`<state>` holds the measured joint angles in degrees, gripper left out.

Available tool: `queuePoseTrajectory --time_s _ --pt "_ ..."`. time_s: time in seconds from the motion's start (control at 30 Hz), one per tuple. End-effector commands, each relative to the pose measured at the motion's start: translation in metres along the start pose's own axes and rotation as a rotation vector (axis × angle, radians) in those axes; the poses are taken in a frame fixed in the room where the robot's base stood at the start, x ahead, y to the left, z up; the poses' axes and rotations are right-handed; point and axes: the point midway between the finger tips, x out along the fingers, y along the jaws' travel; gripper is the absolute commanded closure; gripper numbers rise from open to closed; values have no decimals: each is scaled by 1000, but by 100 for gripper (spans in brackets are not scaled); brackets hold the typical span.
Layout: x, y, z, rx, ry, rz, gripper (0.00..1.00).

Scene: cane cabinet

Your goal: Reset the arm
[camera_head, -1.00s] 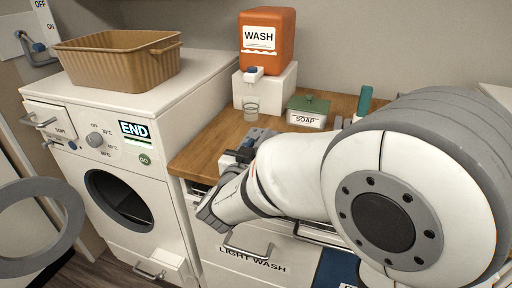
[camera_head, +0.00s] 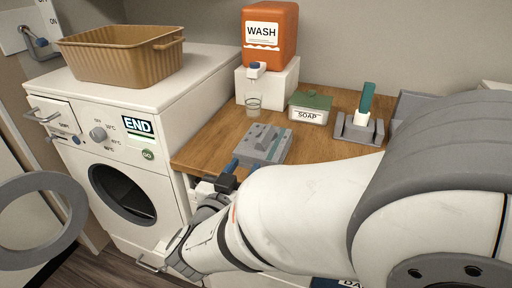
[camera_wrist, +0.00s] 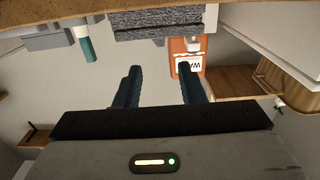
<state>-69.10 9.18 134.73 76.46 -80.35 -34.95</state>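My arm crosses the lower right of the head view, and its wrist end hangs in front of the wooden counter's front edge. My gripper (camera_wrist: 160,85) shows in the wrist view with its two dark blue fingers apart and nothing between them. In the head view my gripper (camera_head: 228,172) is partly hidden by my own wrist, near the counter's front edge. The wrist view looks tilted over, with the orange WASH dispenser (camera_wrist: 186,62) beyond the fingertips.
A grey block device (camera_head: 263,144) lies on the counter (camera_head: 215,135) close to my gripper. A soap box (camera_head: 310,107), a cup (camera_head: 253,103) and a grey holder (camera_head: 358,128) stand behind. The washer door (camera_head: 40,220) hangs open at left; a brown basket (camera_head: 122,56) sits on the washer (camera_head: 165,93).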

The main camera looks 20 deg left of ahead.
Motion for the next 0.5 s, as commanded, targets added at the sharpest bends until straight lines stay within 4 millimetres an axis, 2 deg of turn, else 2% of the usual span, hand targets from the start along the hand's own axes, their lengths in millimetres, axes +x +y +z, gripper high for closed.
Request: queuePoseTrajectory --time_s 0.17,0.5 --pt "-11 0 0 0 1 0 64" --pt "-10 1 -1 3 -2 -1 64"
